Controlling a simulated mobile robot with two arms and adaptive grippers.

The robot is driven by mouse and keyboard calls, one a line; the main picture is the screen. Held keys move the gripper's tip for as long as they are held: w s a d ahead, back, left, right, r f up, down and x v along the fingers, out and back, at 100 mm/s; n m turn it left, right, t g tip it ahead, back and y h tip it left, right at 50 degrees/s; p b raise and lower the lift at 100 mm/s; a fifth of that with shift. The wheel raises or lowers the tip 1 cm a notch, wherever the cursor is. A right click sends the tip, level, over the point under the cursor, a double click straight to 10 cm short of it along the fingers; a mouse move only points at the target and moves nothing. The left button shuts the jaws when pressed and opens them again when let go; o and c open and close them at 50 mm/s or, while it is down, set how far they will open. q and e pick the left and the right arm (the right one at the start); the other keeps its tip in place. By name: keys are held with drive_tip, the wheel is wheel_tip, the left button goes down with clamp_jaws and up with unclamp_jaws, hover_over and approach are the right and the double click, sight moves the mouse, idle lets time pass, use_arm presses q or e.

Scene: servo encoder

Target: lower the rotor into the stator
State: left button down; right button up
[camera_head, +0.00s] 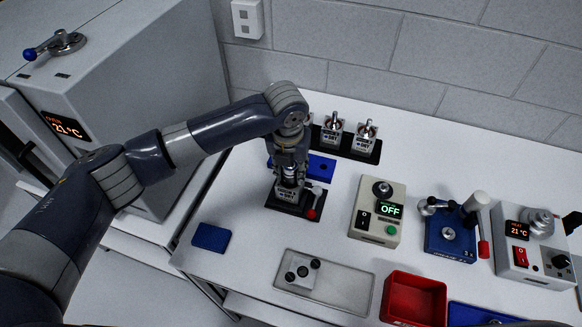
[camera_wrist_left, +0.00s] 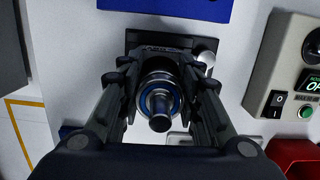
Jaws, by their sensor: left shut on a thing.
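My left gripper (camera_head: 290,176) points down over a black fixture (camera_head: 309,209) on the white table. Its fingers are shut on the rotor, which shows in the left wrist view as a metal shaft with a blue-ringed bearing (camera_wrist_left: 159,104). The stator (camera_head: 287,194), a small grey labelled housing, sits in the fixture directly below the fingers. The rotor is in line with it, but I cannot tell how far its lower end is inside. The fingers hide most of the rotor in the head view. My right gripper is not in view.
A red-knobbed lever (camera_head: 312,213) stands right beside the stator. Behind, a black rack (camera_head: 362,152) holds more labelled units. A grey tray (camera_head: 341,293) and red bin (camera_head: 414,299) lie in front.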

use_arm(q)
drive_tip(key=shift+f, duration=0.15)
drive_tip(key=shift+r+p, duration=0.3)
drive_tip(key=shift+p, duration=0.2)
idle(0.6)
drive_tip(key=c, duration=1.1)
unclamp_jaws()
drive_tip(key=o, duration=0.4)
drive_tip(key=shift+f, duration=0.15)
drive_tip(key=shift+c, duration=0.2)
